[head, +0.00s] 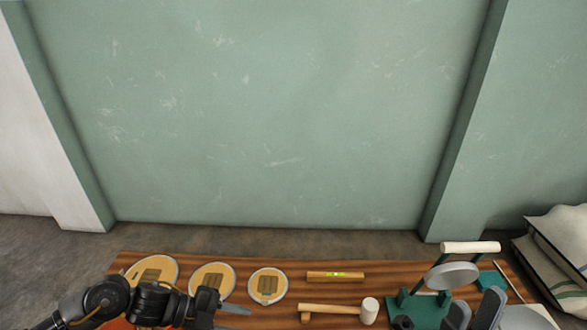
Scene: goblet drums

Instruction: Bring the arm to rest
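My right gripper (476,309) is at the lower right, in front of a green stand (425,305) with a round grey plate (452,275) and a white roller on top. Its two grey fingers stand apart with nothing visible between them. My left arm comes in low from the left, over the table's left part. Its gripper (235,318) points right, below the drum discs; its fingers look apart and empty, the lower one cut by the picture's bottom edge.
The wooden table (340,259) carries three round tan discs (151,272) (212,279) (267,285), a spirit level (336,275) and a white-headed mallet (369,310). Sacks (555,262) lie at the far right. A green wall (270,120) stands behind; the space above the table is clear.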

